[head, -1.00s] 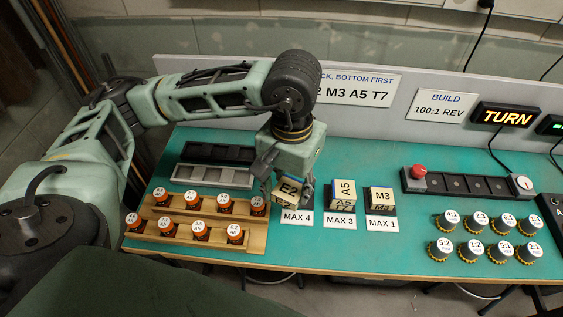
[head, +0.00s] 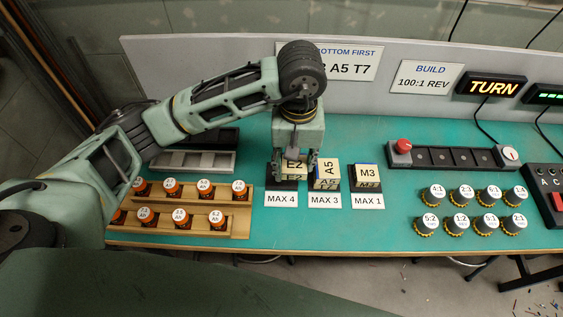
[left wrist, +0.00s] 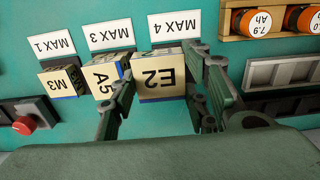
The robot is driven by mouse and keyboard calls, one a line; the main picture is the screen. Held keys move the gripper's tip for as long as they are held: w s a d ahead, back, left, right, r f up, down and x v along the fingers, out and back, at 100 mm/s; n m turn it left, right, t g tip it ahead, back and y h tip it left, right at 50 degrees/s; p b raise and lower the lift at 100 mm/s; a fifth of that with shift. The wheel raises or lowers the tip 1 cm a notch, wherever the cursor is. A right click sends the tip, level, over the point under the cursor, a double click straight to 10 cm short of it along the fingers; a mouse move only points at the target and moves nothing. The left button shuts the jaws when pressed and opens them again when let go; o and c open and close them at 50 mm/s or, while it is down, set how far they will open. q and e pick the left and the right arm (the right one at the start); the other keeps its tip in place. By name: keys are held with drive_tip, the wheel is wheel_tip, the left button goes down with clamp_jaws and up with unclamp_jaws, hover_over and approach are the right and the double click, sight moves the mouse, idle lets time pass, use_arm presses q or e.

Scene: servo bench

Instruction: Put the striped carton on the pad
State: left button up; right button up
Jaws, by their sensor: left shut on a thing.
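My left gripper (head: 294,172) points down with its fingers on either side of the cream E2 carton (head: 294,164). It is shut on this carton, at the dark pad (head: 272,184) behind the MAX 4 label. In the left wrist view the E2 carton (left wrist: 161,76) shows a blue lower edge between the fingers (left wrist: 162,98). Whether it touches the pad cannot be told. The A5 carton (head: 328,170) stands close to its right, and the M3 carton (head: 367,173) stands further right. Which carton counts as striped is unclear. My right gripper is not in view.
Several ratio-marked knobs (head: 461,196) and a long black strip with a red button (head: 403,146) are at right. Green bench (head: 390,235) is clear between.

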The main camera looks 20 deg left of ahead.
use_arm(q)
drive_tip(key=a, duration=0.1)
drive_tip(key=a+f, duration=0.1)
drive_tip(key=w, duration=0.1)
drive_tip(key=shift+a+f+p, duration=0.25)
drive_tip(key=shift+a+p, duration=0.05)
drive_tip(key=shift+a, duration=0.1)
drive_tip(key=shift+w+a+f, duration=0.15)
drive_tip(key=shift+a+f, duration=0.1)
wheel_tip(320, 180, down, 4)
drive_tip(key=shift+f+p, duration=0.1)
drive_tip(key=shift+p, duration=0.7)
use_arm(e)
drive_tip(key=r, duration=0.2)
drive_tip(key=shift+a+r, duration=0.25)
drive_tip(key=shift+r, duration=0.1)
use_arm(q)
drive_tip(key=shift+f+b, duration=0.2)
drive_tip(key=shift+b, duration=0.1)
drive_tip(key=o, duration=1.3)
drive_tip(key=shift+r, duration=0.1)
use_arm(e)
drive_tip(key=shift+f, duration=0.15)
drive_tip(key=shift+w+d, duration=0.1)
